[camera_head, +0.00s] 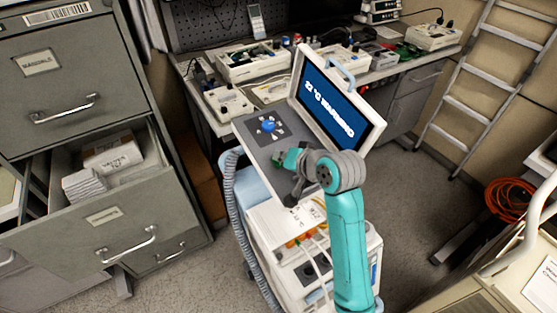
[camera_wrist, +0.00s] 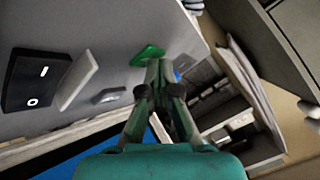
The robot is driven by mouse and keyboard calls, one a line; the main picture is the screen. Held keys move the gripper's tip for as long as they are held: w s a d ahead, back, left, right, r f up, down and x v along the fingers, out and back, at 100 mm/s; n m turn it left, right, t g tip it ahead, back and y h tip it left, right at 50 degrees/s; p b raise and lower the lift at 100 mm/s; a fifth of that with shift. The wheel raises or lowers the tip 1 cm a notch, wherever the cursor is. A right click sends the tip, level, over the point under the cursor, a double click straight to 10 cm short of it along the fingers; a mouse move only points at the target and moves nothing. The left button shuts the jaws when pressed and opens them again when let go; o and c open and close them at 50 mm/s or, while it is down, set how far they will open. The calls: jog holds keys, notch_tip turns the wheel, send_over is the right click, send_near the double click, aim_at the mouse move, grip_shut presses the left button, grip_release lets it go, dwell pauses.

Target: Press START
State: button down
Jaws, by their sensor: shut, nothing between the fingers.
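The machine's tilted screen (camera_head: 338,100) is lit blue with large white text that seems to read "22 °C WARMING". Below it is a grey control panel (camera_head: 252,139) with a blue knob (camera_head: 269,126). In the wrist view a green button (camera_wrist: 148,55) lies on the grey panel, just beyond the fingertips; its label is not readable. My gripper (camera_wrist: 160,66) is shut and empty, with its fingertips at the button's edge. I cannot tell whether they touch it. In the head view my gripper (camera_head: 287,160) is over the panel's right part, largely hiding it.
A black rocker switch (camera_wrist: 36,80) and a pale raised block (camera_wrist: 78,80) sit left of my fingers. An open drawer (camera_head: 103,200) juts out at left. A bench (camera_head: 400,72) with instruments stands behind. A ladder (camera_head: 480,90) leans at right.

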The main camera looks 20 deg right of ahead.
jog(key=shift+s+r, duration=0.2)
jog(key=shift+r, duration=0.55)
jog(key=shift+s+d+r, duration=0.1)
jog(key=shift+s+r, duration=0.15)
jog(key=shift+r, duration=1)
jog(key=shift+s+d+r, duration=0.1)
jog(key=shift+s+r, duration=0.1)
jog(key=shift+r, duration=1.05)
